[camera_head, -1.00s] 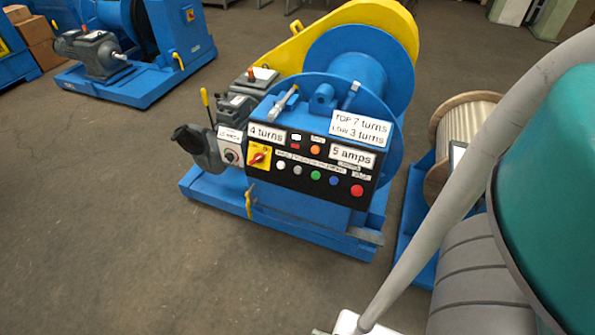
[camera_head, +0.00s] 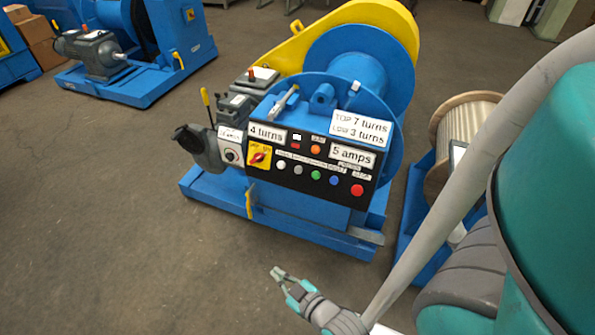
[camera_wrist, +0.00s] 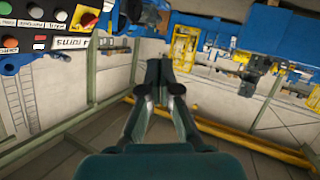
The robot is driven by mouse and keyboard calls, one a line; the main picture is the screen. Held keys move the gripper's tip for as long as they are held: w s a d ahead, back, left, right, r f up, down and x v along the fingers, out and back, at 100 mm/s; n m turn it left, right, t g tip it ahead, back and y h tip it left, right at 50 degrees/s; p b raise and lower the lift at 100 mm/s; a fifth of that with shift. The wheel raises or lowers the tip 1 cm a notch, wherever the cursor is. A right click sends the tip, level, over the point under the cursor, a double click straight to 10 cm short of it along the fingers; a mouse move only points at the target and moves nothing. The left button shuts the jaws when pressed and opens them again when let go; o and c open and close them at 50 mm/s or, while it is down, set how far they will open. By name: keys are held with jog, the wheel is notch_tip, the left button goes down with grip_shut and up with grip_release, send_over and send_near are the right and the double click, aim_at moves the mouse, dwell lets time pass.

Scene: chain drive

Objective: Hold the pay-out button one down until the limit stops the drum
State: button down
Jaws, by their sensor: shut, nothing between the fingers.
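The black control panel (camera_head: 285,189) on the blue winch bears a row of buttons: white (camera_head: 281,165), grey (camera_head: 298,170), green (camera_head: 316,174), blue (camera_head: 333,180) and a larger red one (camera_head: 357,190). Their small labels are too blurred to tell which is pay-out. The drum (camera_head: 357,68) is blue, behind the panel. My gripper (camera_head: 278,272) is shut and empty, in front of the winch and apart from the panel. In the wrist view its fingers (camera_wrist: 160,72) are together; part of the panel shows upper left.
A yellow guard (camera_head: 285,46) covers the chain side. A red rotary switch on a yellow plate (camera_head: 259,157) is at the panel's left. A cable reel (camera_head: 462,130) stands right of the winch, and another blue machine (camera_head: 140,75) upper left. The floor in front is clear.

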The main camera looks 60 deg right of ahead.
aim_at(296, 173)
jog(key=w+d+h, duration=0.1)
jog(key=w+d, duration=0.3)
jog(key=d, duration=0.5)
jog(key=w+d+r+g+h, duration=0.1)
jog(key=w+d, duration=0.3)
jog(key=d, duration=0.5)
jog(key=w+d+r, duration=0.1)
jog(key=w+d, duration=0.4)
jog(key=d, duration=0.5)
jog(key=shift+g+h, duration=0.4)
jog(key=shift+d+f, duration=0.1)
jog(key=shift+d, duration=0.05)
jog(key=shift+w+d+f, duration=0.1)
jog(key=shift+d+f, duration=0.55)
jog(key=shift+d, duration=0.6)
jog(key=shift+w+d+f, duration=0.1)
jog(key=shift+d+f, duration=0.5)
jog(key=shift+d, duration=0.7)
jog(key=shift+w+d+f, duration=0.1)
jog(key=shift+d+f, duration=0.55)
jog(key=shift+d, duration=0.6)
jog(key=shift+d, duration=0.1)
jog(key=shift+d+f, duration=0.2)
jog(key=shift+d, duration=0.1)
jog(key=shift+d+f, duration=0.2)
jog(key=shift+d, duration=0.25)
